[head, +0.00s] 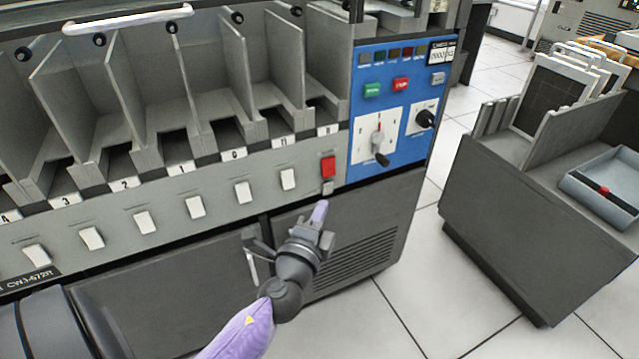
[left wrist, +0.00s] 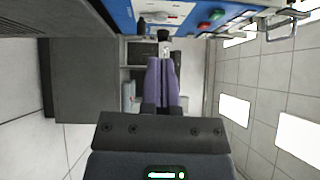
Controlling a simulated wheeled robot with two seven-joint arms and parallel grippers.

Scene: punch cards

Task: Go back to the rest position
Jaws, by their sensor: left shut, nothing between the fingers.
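My left gripper (head: 320,213) is in front of the card sorting machine (head: 215,200), just below the red switch (head: 328,167) at the end of its row of white switches. Its purple fingers are together and hold nothing. In the left wrist view the shut fingers (left wrist: 162,82) point away from the camera, with the machine's blue panel (left wrist: 150,14) along the top edge. That blue panel also shows in the head view (head: 400,110). I cannot tell from the head view how far the fingertips are from the machine's front. My right gripper is not in view.
A dark grey cart (head: 535,230) stands at the right with upright cards and an open grey tray (head: 604,178) on top. White tiled floor (head: 385,315) lies free between the machine and the cart. Open card pockets (head: 160,90) line the machine at the left.

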